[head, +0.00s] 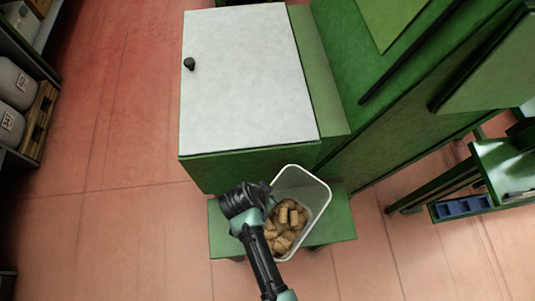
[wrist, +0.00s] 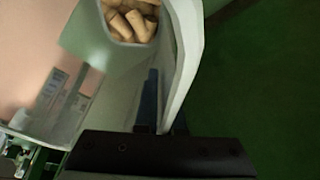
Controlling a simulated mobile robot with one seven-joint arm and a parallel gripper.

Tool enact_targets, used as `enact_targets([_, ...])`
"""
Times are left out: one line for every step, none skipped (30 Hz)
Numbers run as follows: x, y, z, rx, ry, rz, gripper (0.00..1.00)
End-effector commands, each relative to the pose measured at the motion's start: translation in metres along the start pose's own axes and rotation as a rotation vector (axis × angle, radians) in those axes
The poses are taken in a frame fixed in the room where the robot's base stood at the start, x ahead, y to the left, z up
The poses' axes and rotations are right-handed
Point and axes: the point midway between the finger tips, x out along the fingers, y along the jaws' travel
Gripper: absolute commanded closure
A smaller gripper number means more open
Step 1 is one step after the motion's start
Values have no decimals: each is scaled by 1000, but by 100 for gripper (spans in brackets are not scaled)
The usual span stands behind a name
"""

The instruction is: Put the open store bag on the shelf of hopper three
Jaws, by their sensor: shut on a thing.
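A white open-topped bin (head: 316,194) holds several cork stoppers (head: 287,222). My gripper (head: 270,188) is at the bin's left rim in the head view, with its fingertips mostly hidden. In the wrist view my gripper (wrist: 165,115) is shut on the pale bin wall (wrist: 188,55), with corks (wrist: 130,18) beyond. The bin is over a green shelf (head: 335,228) in front of a green hopper (head: 235,168) with a pale lid (head: 245,80). I cannot tell whether it rests on the shelf. No hopper number is readable. White sacks (head: 14,84) are at the far left; none looks clearly open.
A tall green machine (head: 400,120) stands right of the hopper. A green stand (head: 505,165) with a blue tray (head: 462,207) is at the right. A wooden pallet (head: 40,118) is by the sacks. The red floor (head: 120,150) at left is clear.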

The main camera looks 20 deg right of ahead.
Motion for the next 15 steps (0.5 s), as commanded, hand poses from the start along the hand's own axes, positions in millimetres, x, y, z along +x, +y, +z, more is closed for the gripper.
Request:
enact_targets([0,0,0,0,1,0,100])
enact_targets([0,0,0,0,1,0,100])
enact_targets([0,0,0,0,1,0,100])
enact_targets([0,0,0,0,1,0,100])
enact_targets([0,0,0,0,1,0,100])
enact_targets([2,0,0,0,0,0,100])
enact_targets([3,0,1,0,0,0,100])
enact_targets([3,0,1,0,0,0,92])
enact_targets([2,0,1,0,0,0,85])
enact_targets([2,0,1,0,0,0,80])
enact_targets([2,0,1,0,0,0,74])
enact_targets([2,0,1,0,0,0,67])
enact_targets([2,0,1,0,0,0,64])
enact_targets([2,0,1,0,0,0,64])
enact_targets([2,0,1,0,0,0,64])
